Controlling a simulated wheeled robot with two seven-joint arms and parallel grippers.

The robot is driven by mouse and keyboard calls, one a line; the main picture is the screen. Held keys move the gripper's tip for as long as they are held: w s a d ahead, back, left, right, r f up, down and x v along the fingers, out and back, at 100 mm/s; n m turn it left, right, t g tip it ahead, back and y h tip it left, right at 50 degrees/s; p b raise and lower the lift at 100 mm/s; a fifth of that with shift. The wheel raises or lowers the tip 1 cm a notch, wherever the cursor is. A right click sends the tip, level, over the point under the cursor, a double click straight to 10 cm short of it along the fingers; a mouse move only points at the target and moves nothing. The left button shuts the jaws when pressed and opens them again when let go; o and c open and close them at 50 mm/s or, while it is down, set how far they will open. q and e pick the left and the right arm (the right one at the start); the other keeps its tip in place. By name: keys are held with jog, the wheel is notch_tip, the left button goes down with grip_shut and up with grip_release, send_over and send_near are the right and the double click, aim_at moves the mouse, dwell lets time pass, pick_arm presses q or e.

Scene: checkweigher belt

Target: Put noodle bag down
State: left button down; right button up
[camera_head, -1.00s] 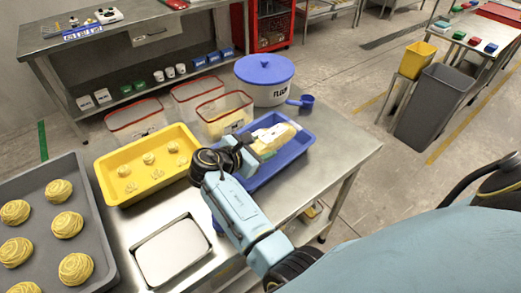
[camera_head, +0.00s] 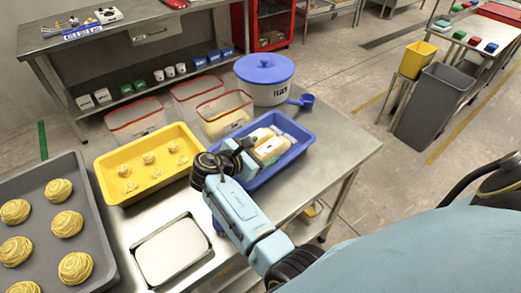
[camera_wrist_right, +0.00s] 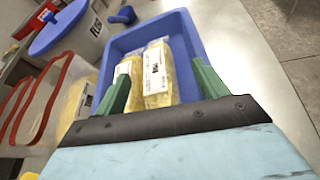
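Two noodle bags, pale yellow with white labels, lie side by side in the blue tray (camera_head: 304,147). One noodle bag (camera_head: 271,150) shows in front of the other (camera_head: 262,135) in the head view. In the right wrist view the left bag (camera_wrist_right: 128,72) and right bag (camera_wrist_right: 158,78) lie in the blue tray (camera_wrist_right: 190,40). My right gripper (camera_head: 248,158) is over the tray's near left side. Its green fingers (camera_wrist_right: 160,88) are spread wide, with a gap between the right finger and the right bag. The left finger overlaps the left bag in view; contact is unclear. My left gripper is out of view.
A yellow tray (camera_head: 120,193) with small noodle nests stands left of the blue tray. Red-rimmed clear bins (camera_head: 222,105), a flour tub (camera_head: 268,92) and a blue scoop (camera_head: 305,101) stand behind. A grey tray (camera_head: 92,215) of nests and a metal plate (camera_head: 172,250) are nearer.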

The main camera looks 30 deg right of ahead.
jog(key=shift+r, duration=0.55)
jog(key=p+v, duration=0.4)
jog(key=v, duration=0.3)
jog(key=shift+a, duration=0.25)
